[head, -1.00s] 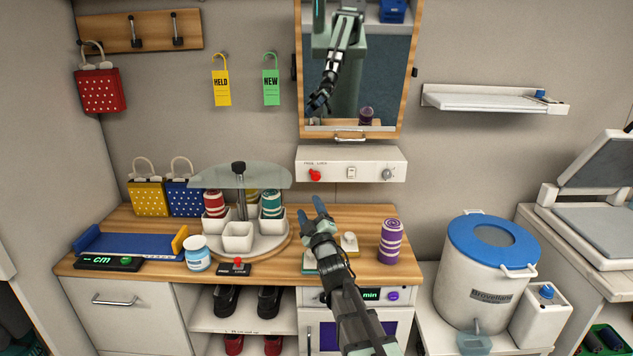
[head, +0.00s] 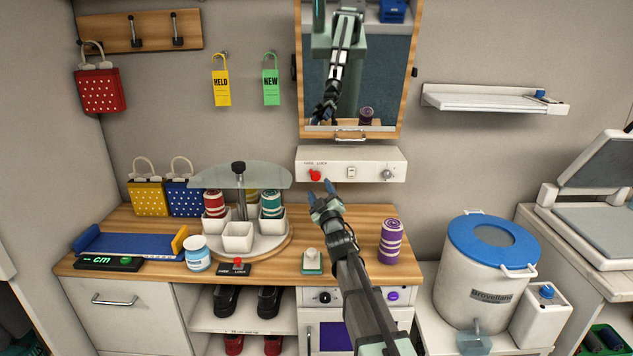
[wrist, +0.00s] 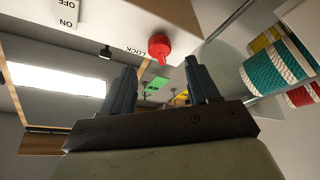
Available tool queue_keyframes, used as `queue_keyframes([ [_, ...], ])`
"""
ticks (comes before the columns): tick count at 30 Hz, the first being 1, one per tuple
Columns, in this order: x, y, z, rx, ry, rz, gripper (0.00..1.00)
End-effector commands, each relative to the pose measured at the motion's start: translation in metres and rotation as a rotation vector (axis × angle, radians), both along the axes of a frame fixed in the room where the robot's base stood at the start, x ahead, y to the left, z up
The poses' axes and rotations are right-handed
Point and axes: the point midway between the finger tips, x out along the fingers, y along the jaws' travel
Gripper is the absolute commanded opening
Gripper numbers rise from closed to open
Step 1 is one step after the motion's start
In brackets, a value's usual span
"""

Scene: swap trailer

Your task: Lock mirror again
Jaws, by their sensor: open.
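The mirror (head: 358,75) with a wooden frame hangs on the back wall and has a metal handle at its bottom edge. Below it is a white control panel (head: 345,163) with a red knob (head: 315,175) at its left, under small lettering, a switch in the middle and a grey knob at the right. My gripper (head: 322,188) is open and empty, just below the red knob. In the wrist view the red knob (wrist: 159,46) shows beyond and between the open fingertips (wrist: 160,72), next to the word LOCK. I cannot see any contact.
A carousel with a glass top (head: 238,177) and thread spools stands to the left on the wooden counter (head: 340,215). A purple spool (head: 391,242) stands at the right. A green pad with a white knob (head: 311,260) lies below my gripper.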

Motion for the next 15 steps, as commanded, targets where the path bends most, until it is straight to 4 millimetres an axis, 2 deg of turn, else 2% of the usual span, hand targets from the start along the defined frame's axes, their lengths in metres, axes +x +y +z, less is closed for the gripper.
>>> queue_keyframes([
  [1,0.013,0.003,0.003,0.0,-0.001,0.001,0.6],
  [6,0.038,0.01,0.012,0.0,-0.001,-0.001,0.6],
  [10,0.049,0.013,0.015,0.0,-0.001,-0.001,0.6],
  [15,0.053,0.014,0.017,0.0,0.0,-0.001,0.6],
])
